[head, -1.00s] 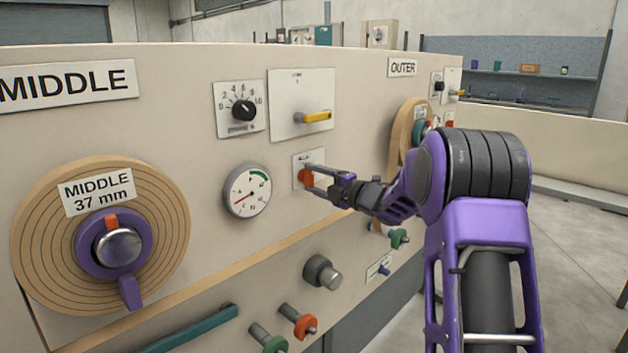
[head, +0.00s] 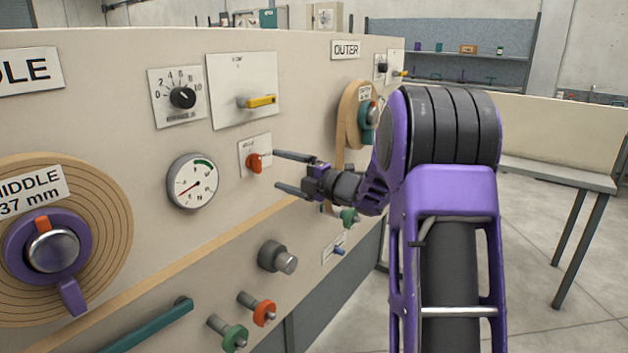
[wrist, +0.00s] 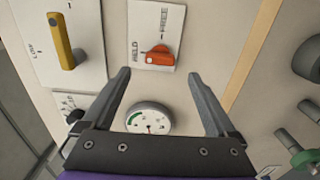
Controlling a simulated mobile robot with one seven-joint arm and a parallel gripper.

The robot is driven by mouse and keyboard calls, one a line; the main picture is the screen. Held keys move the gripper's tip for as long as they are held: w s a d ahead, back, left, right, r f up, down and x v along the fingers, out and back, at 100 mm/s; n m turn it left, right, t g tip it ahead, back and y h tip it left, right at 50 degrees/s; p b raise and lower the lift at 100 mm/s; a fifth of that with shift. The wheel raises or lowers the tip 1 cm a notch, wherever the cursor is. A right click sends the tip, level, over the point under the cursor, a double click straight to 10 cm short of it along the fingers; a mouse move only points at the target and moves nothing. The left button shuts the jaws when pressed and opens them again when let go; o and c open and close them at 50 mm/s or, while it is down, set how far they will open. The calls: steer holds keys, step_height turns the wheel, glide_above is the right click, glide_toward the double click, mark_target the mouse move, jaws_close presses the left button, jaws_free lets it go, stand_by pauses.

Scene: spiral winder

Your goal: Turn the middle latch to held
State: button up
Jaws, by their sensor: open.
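The middle latch is a small orange-red handle (head: 254,163) on a pale plate (head: 247,147) on the machine's front panel, right of the dial gauge. In the wrist view the latch (wrist: 160,56) lies roughly crosswise on its plate, one end close to the word HELD. The word FREE is printed farther up that plate. My gripper (head: 276,170) is open and empty, its fingertips a short way out from the panel beside the latch. In the wrist view my gripper (wrist: 158,75) has its fingers spread either side of the latch's line, apart from it.
A yellow handle (head: 260,102) and a black knob (head: 183,98) sit above. The gauge (head: 192,181) is to the left. A grey knob (head: 278,257) and red and green knobs stick out below. The outer spool (head: 352,112) stands right.

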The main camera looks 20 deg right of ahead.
steer(key=v, duration=1)
